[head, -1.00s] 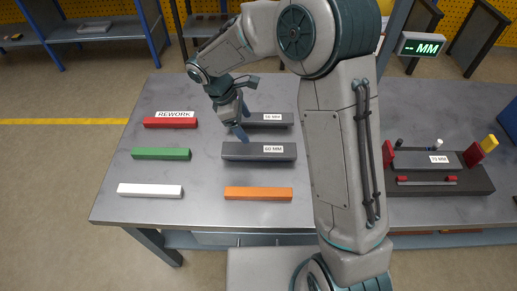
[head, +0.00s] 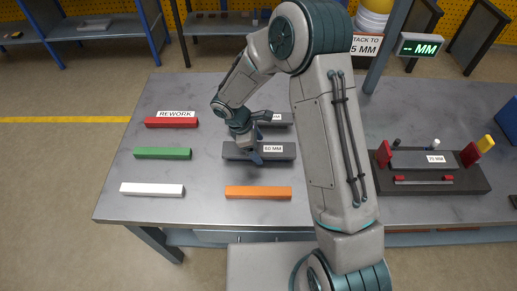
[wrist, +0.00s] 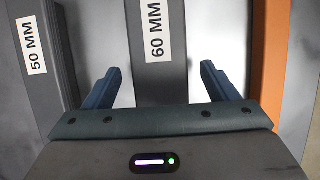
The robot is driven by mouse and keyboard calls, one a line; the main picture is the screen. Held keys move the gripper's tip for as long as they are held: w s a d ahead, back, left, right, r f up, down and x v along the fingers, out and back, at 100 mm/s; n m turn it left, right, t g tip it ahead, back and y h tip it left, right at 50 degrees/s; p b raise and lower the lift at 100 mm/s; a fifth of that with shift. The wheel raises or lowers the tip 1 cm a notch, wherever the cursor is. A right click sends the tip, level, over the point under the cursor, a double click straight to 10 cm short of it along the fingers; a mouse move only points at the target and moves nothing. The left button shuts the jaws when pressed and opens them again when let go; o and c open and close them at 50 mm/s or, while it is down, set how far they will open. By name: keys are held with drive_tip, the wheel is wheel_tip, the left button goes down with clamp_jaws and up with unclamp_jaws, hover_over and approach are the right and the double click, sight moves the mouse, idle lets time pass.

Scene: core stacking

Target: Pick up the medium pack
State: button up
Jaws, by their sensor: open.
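The dark grey pack labelled 60 MM (head: 284,155) lies flat on the table between the 50 MM pack (head: 282,120) behind it and the orange bar (head: 258,192) in front. My gripper (head: 256,158) is over the 60 MM pack. In the wrist view, the 60 MM pack (wrist: 158,78) runs between the two open blue fingers of my gripper (wrist: 160,66), with a gap on each side. Nothing is held. The near end of that pack is hidden behind the gripper body. The 50 MM pack (wrist: 42,80) is at left there.
The orange bar (wrist: 268,60) lies close beyond the right finger. Red (head: 171,123), green (head: 162,153) and white (head: 151,190) bars lie at the left of the table. A dark fixture (head: 470,182) holding a labelled grey pack (head: 410,159) stands at the right.

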drive_tip(key=c, duration=1.4)
drive_tip(key=shift+c, duration=0.6)
drive_tip(key=shift+r, duration=0.15)
